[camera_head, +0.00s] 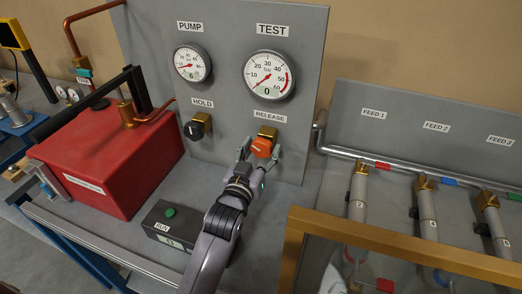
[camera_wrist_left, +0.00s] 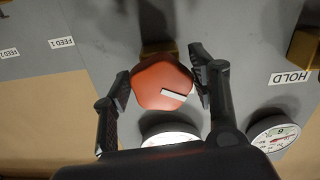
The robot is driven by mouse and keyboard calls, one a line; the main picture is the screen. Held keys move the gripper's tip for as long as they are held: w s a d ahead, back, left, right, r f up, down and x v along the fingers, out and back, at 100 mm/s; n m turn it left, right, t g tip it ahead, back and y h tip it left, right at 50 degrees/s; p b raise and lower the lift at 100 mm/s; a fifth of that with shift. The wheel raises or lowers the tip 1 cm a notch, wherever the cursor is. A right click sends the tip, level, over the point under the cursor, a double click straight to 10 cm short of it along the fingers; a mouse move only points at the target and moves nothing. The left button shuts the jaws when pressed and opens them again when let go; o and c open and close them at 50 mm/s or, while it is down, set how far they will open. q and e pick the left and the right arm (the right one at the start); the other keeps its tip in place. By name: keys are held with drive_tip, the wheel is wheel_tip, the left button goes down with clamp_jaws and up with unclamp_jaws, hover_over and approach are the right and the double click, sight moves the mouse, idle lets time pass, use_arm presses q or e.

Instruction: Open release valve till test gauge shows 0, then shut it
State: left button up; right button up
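The orange release valve knob (camera_head: 262,147) is on its brass fitting under the RELEASE label. Its white pointer mark shows in the wrist view, where the knob (camera_wrist_left: 160,82) fills the middle. My left gripper (camera_head: 261,150) has one finger on each side of the knob, close against it, and appears shut on it. The fingers also show in the wrist view (camera_wrist_left: 164,84). The test gauge (camera_head: 269,76) has its needle at the low end and reads 0. The pump gauge (camera_head: 191,63) reads about 6. My right gripper is not in view.
The black hold knob (camera_head: 197,126) is left of the release knob. A red tank (camera_head: 105,165) and a run box with a green button (camera_head: 170,213) stand on the bench. A pipe with feed valves (camera_head: 361,185) and a tan frame (camera_head: 395,240) are at right.

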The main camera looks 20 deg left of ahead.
use_arm(q)
drive_tip(key=shift+o, duration=1)
drive_tip(key=s, duration=1.2)
drive_tip(key=shift+a, duration=0.2)
idle(1.7)
